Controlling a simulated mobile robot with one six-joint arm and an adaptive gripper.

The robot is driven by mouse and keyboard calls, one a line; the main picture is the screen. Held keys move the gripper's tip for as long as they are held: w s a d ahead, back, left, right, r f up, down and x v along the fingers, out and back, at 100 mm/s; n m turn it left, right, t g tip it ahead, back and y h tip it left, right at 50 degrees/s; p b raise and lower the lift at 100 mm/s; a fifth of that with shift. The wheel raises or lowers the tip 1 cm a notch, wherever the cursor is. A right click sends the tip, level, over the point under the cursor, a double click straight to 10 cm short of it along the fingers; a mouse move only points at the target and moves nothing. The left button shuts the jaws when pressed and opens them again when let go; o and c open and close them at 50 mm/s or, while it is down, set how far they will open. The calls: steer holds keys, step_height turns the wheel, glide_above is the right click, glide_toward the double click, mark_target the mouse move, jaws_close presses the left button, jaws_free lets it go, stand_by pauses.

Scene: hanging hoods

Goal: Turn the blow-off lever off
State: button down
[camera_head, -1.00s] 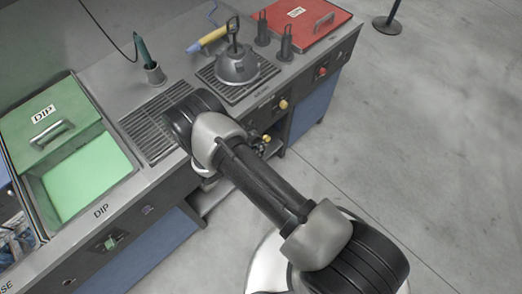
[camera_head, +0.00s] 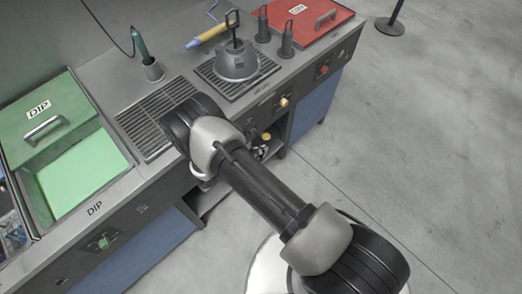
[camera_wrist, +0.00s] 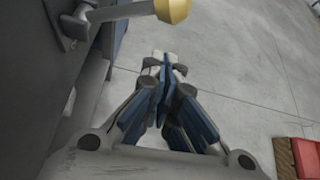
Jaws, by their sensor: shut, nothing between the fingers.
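A lever (camera_wrist: 115,12) with a yellow faceted knob shows at the top of the wrist view, mounted on the dark cabinet front. In the head view, a yellow knob (camera_head: 284,102) sticks out of the front panel below the hanging hood (camera_head: 236,63); I take it to be the same lever. My gripper (camera_wrist: 166,62) is shut and empty in the wrist view. Its fingertips are apart from the knob, lower in that picture, with grey floor beyond. In the head view my arm hides the gripper.
The bench holds a green DIP tank (camera_head: 84,172), a slotted grate (camera_head: 155,118) and a red lid (camera_head: 308,20). A red button (camera_head: 324,70) sits farther along the front. An open shelf lies below the panel. A red object (camera_wrist: 302,157) is at lower right.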

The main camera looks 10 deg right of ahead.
steer(key=p+v, duration=0.2)
steer(key=v, duration=0.7)
steer(key=shift+s+a+f+p, duration=0.15)
steer(key=shift+a+f+p, duration=0.15)
steer(key=shift+a, duration=0.2)
steer(key=shift+r, duration=0.1)
steer(key=d+r+m+g+y, duration=0.1)
steer(key=d+r+m+g, duration=0.2)
steer(key=r, duration=0.6)
steer(key=s+d+r+m+g+y, duration=0.1)
steer(key=d+r+m, duration=0.4)
steer(key=r, duration=0.5)
steer(key=d+r+m+g+y, duration=0.1)
steer(key=d+r+m, duration=0.1)
steer(key=r+m, duration=0.5)
steer(key=s+d+r+m+t+y, duration=0.1)
steer(key=s+d+r+m+y, duration=0.1)
steer(key=s+r+m, duration=0.3)
steer(key=s+d+r+m+t+y, duration=0.2)
steer(key=s+r+m+y, duration=0.3)
steer(key=s+r, duration=0.7)
steer(key=shift+s+d+m, duration=0.4)
steer(key=shift+s+d, duration=0.1)
steer(key=shift+s, duration=0.3)
steer(key=shift+a, duration=0.1)
